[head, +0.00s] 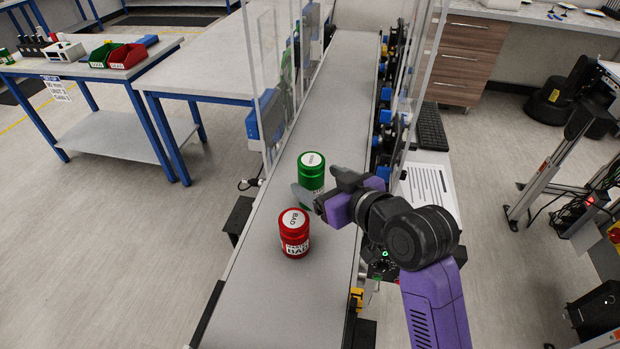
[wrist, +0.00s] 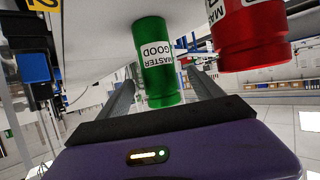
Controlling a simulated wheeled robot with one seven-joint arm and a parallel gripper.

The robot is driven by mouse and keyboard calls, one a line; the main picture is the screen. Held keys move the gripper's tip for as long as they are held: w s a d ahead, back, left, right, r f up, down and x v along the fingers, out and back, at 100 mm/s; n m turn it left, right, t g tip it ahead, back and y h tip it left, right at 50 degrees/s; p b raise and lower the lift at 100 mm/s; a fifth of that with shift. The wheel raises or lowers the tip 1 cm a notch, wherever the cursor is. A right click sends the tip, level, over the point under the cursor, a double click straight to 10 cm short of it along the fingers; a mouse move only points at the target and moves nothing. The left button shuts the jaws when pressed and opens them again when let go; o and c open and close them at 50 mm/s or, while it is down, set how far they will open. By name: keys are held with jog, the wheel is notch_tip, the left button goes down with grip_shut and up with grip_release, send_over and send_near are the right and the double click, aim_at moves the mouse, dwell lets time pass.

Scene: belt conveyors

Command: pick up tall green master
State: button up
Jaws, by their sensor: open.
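The tall green master (head: 311,171) stands upright on the conveyor belt, with a white label and a white disc on its lid. In the wrist view the green master (wrist: 158,85) shows its "MASTER GOOD" label and lies ahead, between the two fingers in the picture. My gripper (head: 309,193) is open and close to the green master; part of the green master's lower side is hidden behind it. From these views I cannot tell whether the fingers touch it.
A red can (head: 294,238) marked "BAD" stands upright on the belt nearer the camera, close to my gripper; it also shows in the wrist view (wrist: 247,45). Clear guard panels (head: 262,60) flank the belt (head: 345,90). The belt beyond the green master is clear.

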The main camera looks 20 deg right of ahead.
jog(key=shift+p+x, duration=0.85)
jog(key=shift+x, duration=2.75)
jog(key=shift+d+f, duration=0.1)
jog(key=shift+d, duration=0.05)
grip_shut()
